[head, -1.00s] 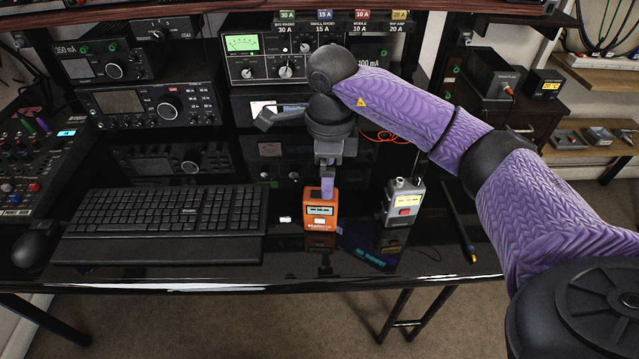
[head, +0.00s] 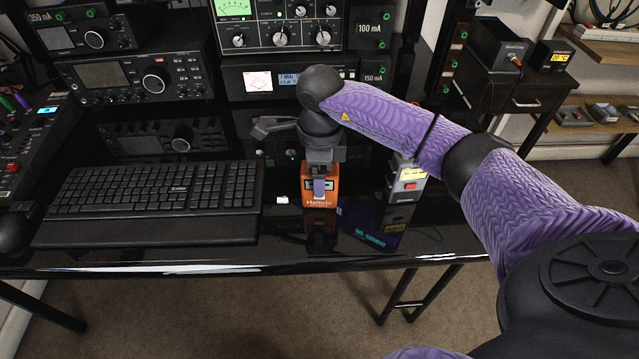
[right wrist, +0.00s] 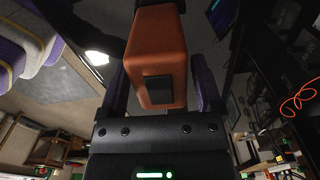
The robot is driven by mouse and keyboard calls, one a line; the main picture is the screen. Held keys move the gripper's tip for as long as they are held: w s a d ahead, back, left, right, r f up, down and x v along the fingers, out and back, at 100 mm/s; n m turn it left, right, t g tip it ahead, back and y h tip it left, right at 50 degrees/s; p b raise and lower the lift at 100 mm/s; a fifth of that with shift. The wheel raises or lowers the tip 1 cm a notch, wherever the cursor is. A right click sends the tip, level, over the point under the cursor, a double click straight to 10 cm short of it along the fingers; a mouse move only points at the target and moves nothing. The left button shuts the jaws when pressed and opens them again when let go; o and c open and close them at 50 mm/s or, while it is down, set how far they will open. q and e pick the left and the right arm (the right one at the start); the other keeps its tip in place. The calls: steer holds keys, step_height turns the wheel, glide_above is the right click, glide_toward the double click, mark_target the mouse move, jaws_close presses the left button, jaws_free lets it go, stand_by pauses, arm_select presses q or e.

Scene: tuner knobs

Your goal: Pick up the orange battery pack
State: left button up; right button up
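The orange battery pack (head: 329,199) stands upright on the glossy black desk, right of the keyboard. My right gripper (head: 319,184) reaches down over it, with one purple finger in front of its face. In the right wrist view the pack (right wrist: 154,58) lies between the two purple fingers of the right gripper (right wrist: 162,85). The fingers are spread, one on each side, with a visible gap on the right side. The fingertip ends are hard to see there. My left gripper is not in view.
A grey handheld device (head: 407,185) stands just right of the pack, partly behind my arm. The black keyboard (head: 150,195) lies to the left. A small white item (head: 282,200) lies close by. Radios (head: 150,85) line the back; the desk's front edge is near.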

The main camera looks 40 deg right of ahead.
jaws_close()
